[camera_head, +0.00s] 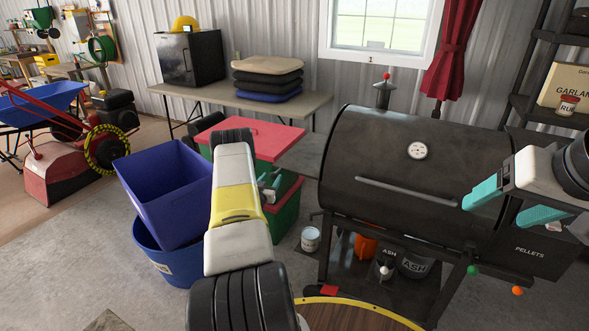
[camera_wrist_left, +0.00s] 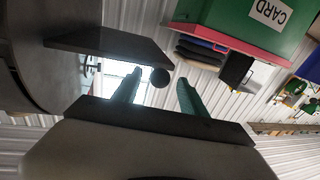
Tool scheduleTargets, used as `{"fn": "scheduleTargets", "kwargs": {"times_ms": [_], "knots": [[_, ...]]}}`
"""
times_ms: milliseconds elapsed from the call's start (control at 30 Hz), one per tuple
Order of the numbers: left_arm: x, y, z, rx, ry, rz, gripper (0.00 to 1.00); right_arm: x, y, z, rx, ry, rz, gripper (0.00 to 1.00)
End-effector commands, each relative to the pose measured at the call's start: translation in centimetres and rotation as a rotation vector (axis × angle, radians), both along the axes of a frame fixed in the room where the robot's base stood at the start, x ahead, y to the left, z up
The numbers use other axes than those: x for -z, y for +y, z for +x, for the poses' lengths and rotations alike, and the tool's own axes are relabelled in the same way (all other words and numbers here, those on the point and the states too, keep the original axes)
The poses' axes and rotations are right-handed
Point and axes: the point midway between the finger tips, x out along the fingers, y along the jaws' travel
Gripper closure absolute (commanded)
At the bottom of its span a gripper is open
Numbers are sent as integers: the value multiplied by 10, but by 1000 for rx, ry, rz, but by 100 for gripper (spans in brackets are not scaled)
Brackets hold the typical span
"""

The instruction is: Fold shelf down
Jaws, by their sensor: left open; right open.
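The black barrel grill (camera_head: 400,180) has a flat dark side shelf (camera_head: 303,153) sticking out level from its left end. In the left wrist view, which is turned over, the shelf (camera_wrist_left: 110,42) is a dark plate at the upper left. My left gripper (camera_head: 269,185) is open with teal fingers, left of and below the shelf in the head view, apart from it. In the wrist view the gripper (camera_wrist_left: 157,90) has a small dark round thing near its fingertips; I cannot tell what it is. My right gripper (camera_head: 498,205) is open in front of the grill's right end.
A green box with a red lid (camera_head: 250,138) stands left of the shelf, close behind my left arm. Blue bins (camera_head: 165,190) stand further left. A table (camera_head: 225,97) with cushions (camera_head: 268,78) is behind. A small white can (camera_head: 310,238) is on the floor below the shelf.

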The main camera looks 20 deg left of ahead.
Motion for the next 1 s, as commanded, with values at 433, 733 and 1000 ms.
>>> {"fn": "scheduleTargets", "kwargs": {"times_ms": [433, 733, 1000], "knots": [[0, 3, 28, 0, 2, -1, 50, 0, 0, 0, 0, 0, 0, 29], [0, 3, 27, 0, 1, -1, 91, 0, 0, 0, 0, 0, 0, 29], [0, 3, 27, 0, 1, -1, 100, 0, 0, 0, 0, 0, 0, 29]]}}
